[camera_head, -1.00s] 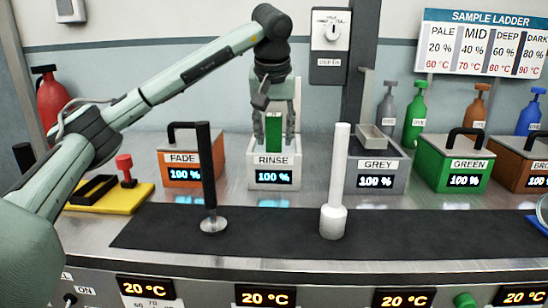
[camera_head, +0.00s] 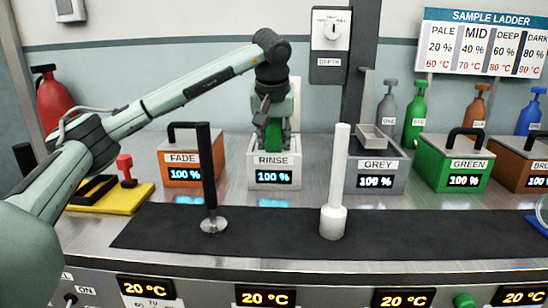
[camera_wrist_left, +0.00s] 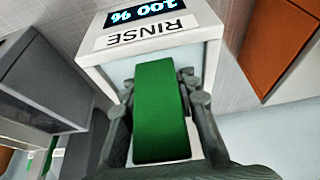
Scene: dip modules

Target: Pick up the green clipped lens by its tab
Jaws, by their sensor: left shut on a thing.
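The green clipped lens shows as a green strip (camera_wrist_left: 160,120) between the fingers of my left gripper (camera_wrist_left: 160,90) in the left wrist view. Its far end goes down into the white RINSE tank. In the head view the green piece (camera_head: 273,132) stands in the RINSE tank (camera_head: 273,182), and my left gripper (camera_head: 274,142) is over the tank, pointing down, shut on it. The lower part of the lens is hidden by the tank's front wall. My right gripper is not in view.
An orange FADE tank (camera_head: 182,175) stands left of the RINSE tank. A GREY tank (camera_head: 376,176) and a GREEN tank (camera_head: 455,176) stand to the right. A black post (camera_head: 207,165) and a white post (camera_head: 340,165) rise from the black mat (camera_head: 270,242) in front.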

